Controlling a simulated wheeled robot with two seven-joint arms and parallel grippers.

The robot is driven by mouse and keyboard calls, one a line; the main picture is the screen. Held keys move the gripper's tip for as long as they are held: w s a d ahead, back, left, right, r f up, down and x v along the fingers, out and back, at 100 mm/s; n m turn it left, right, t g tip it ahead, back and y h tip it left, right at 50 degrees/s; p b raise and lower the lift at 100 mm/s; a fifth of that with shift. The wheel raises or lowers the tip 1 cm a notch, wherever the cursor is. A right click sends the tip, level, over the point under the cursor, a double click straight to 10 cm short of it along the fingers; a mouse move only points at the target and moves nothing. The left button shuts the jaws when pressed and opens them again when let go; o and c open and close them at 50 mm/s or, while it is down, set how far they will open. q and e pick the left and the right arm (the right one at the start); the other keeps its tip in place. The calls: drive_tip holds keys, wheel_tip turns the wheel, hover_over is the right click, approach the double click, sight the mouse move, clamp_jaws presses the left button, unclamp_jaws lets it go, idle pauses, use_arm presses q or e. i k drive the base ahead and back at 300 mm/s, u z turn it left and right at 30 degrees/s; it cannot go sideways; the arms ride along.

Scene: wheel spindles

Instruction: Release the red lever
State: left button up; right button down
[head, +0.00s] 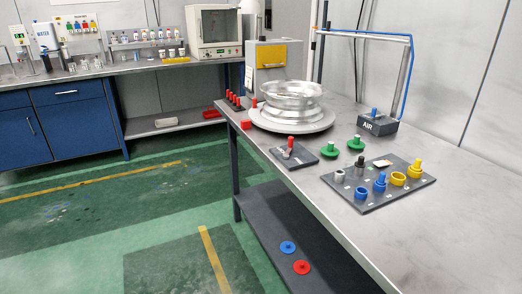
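A small dark plate (306,157) lies near the table's left edge. Another small red upright piece (255,102) stands at the left rim of the round grey turntable (292,124), beside the silver wheel rim (292,101). I cannot tell for sure which of these is the red lever, or its exact position. Neither of my grippers is in view, and nothing touches these pieces.
A dark board (400,194) with blue and yellow parts lies to the right. Two green knobs (334,149) stand between.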

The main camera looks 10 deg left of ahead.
sight(286, 156)
drive_tip(key=u, duration=0.6)
drive_tip(key=k, duration=0.65)
drive_tip(key=u, duration=1.05)
drive_tip(key=i, duration=2.25)
drive_tip(key=z, duration=1.45)
drive_tip(key=i, duration=0.6)
drive_tip(key=z, duration=0.5)
